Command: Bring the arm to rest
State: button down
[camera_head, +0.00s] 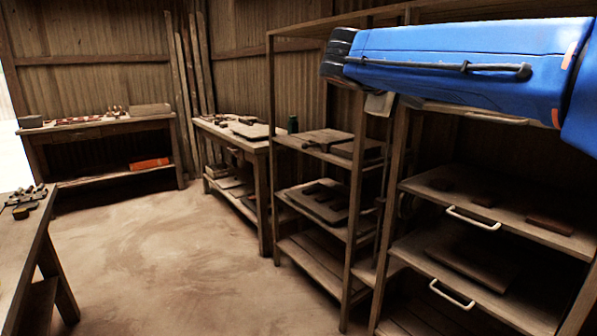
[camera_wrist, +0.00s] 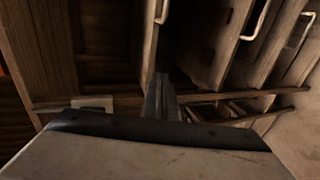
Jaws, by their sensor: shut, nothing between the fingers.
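My gripper (camera_wrist: 161,92) shows in the wrist view as two thin dark fingers close together, shut and empty. They point at the wooden racking, and nothing touches their tips that I can see. In the head view my blue arm stretches across the upper right, in front of the rack's top. My gripper's fingers cannot be made out clearly there.
A wooden rack (camera_head: 411,188) with white-handled shelves (camera_head: 470,219) stands at the right, close under my arm. Another shelf unit, a side table (camera_head: 229,131) and a back bench (camera_head: 95,128) line the walls. A table (camera_head: 22,235) is at the left. The middle floor (camera_head: 165,240) is clear.

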jog(key=s+d+f+m+g+y, duration=0.1)
jog(key=s+d+f+g+y, duration=0.15)
jog(key=s+f, duration=0.75)
jog(key=s+d+f+m+g+y, duration=0.1)
jog(key=s+d+f+m+y, duration=0.2)
jog(key=s+f, duration=0.65)
jog(key=s+a+f+m+y, duration=0.1)
jog(key=s+a+f+y, duration=0.1)
jog(key=s+f, duration=0.4)
jog(key=s+a+f+m+y, duration=0.2)
jog(key=s+f, duration=0.5)
jog(key=f, duration=0.7)
jog(key=shift+f+y, duration=0.15)
jog(key=shift+y, duration=0.7)
jog(key=shift+s+g, duration=0.1)
jog(key=shift+g, duration=0.15)
